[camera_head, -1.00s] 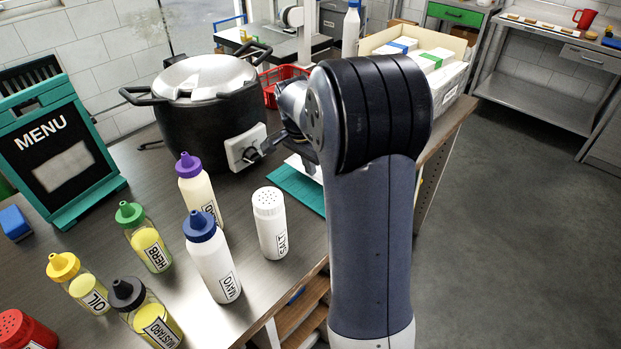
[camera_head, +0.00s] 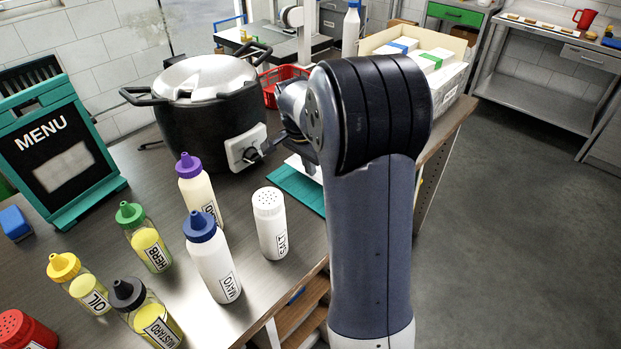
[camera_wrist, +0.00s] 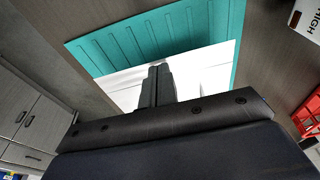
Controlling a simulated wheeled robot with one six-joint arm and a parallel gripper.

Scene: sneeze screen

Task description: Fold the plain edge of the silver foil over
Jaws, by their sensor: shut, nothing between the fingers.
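The silver foil (camera_wrist: 205,72) shows in the wrist view as a pale, nearly white sheet lying on a ribbed teal board (camera_wrist: 150,35). My gripper (camera_wrist: 159,68) is shut and empty, its fingertips over the middle of the foil. The fingers hide part of the sheet, and my wrist hides its near side. I cannot tell whether the fingertips touch it. In the head view, a corner of the teal board (camera_head: 297,190) and a sliver of the foil (camera_head: 299,164) show behind my arm, which hides the gripper.
A black cooker (camera_head: 195,125) stands left of the board. A salt shaker (camera_head: 271,232), a mayo bottle (camera_head: 213,265) and several other bottles stand on the near counter. A red basket (camera_head: 272,92) and an open carton (camera_head: 447,90) are behind. Open floor lies right.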

